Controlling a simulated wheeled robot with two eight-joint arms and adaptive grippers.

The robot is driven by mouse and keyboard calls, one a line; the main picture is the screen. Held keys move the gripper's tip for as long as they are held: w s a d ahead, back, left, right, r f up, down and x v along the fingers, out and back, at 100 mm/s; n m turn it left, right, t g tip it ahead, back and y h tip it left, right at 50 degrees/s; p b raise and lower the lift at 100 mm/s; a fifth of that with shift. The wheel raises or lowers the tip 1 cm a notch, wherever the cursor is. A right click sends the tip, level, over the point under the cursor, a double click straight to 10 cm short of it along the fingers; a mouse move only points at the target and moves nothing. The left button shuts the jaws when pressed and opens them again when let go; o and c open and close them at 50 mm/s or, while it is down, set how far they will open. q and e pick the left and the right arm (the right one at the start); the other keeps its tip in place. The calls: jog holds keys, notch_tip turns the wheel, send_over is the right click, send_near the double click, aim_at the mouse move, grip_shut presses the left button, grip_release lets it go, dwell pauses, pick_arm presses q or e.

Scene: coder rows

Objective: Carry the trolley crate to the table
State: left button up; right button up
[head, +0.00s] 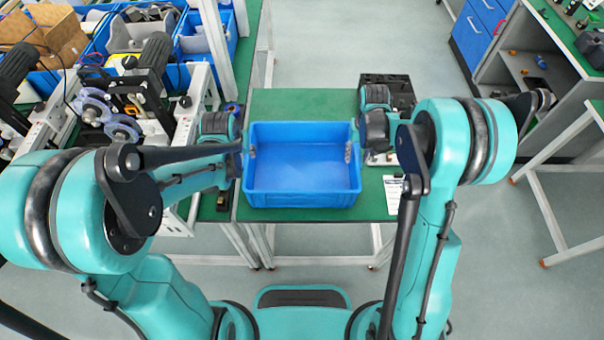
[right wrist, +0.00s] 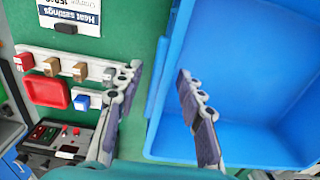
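The blue crate (head: 305,174) is empty and upright over the green-topped table (head: 290,103) in the head view. It looks to be resting there. My left gripper (head: 247,150) is at the crate's left wall, with one fingertip showing inside; its other finger is mostly hidden. My right gripper (head: 353,150) is at the right wall. In the right wrist view, the right gripper (right wrist: 162,106) has its fingers wide apart, one inside the crate (right wrist: 245,90) and one outside, with the wall between them and gaps showing.
A control panel with coloured buttons (right wrist: 60,72) and a white paper sheet (right wrist: 72,14) lie beside the crate. Equipment with rollers (head: 110,115) and filled blue bins (head: 205,45) stand at left. A shelf bench (head: 545,75) stands at right. Floor is clear between.

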jog(key=shift+r, duration=0.1)
pick_arm(q)
jog(key=v, duration=0.4)
jog(key=shift+s+r, duration=0.15)
jog(key=shift+r, duration=0.15)
pick_arm(e)
notch_tip(320, 180, up, 12)
dwell(0.4)
